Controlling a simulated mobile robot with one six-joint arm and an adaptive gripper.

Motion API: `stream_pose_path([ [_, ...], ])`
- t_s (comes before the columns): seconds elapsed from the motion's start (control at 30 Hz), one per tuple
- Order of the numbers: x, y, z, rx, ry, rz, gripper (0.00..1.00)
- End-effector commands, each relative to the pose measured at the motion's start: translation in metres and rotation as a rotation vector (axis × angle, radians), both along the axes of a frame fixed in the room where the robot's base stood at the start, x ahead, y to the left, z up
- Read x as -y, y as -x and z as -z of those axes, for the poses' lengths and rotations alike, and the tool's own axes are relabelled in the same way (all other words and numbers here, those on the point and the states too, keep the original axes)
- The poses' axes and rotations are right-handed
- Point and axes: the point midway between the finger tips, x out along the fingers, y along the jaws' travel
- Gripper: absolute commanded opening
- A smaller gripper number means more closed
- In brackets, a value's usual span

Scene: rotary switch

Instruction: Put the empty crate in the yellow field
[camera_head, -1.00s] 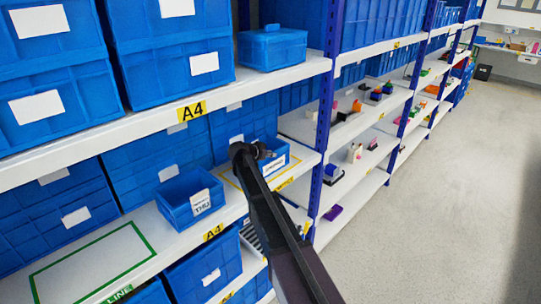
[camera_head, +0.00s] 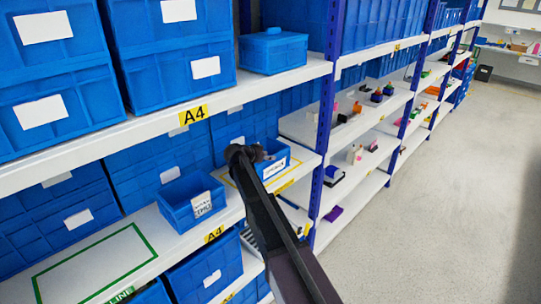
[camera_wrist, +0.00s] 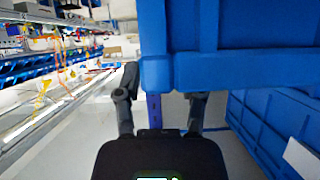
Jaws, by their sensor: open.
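A small blue open-top crate (camera_head: 272,169) with a white label stands within the yellow field (camera_head: 231,183) on the middle shelf. Its inside is mostly hidden by my arm. My gripper (camera_head: 248,153) is over this crate's left back part; the head view does not show if they touch. In the wrist view my gripper (camera_wrist: 162,105) has its two fingers apart, with a blue crate wall (camera_wrist: 240,55) above and behind them. Whether anything is between the fingers is unclear. A second small blue crate (camera_head: 180,213) with a label stands to the left; its contents are not clear.
A green field (camera_head: 95,262) at the left of the same shelf is bare. Large blue bins (camera_head: 150,160) stand behind the small crates. The upper shelf edge (camera_head: 150,126) runs above, and a blue rack post (camera_head: 325,130) stands to the right. The floor aisle (camera_head: 430,220) is clear.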

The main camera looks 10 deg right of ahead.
Motion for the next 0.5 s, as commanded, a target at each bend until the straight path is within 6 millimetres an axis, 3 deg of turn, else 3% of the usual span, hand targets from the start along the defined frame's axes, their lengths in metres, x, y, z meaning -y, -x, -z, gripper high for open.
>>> stream_pose_path([
  [0.5,-0.057,0.044,-0.04,0.0,0.001,0.0,0.51],
])
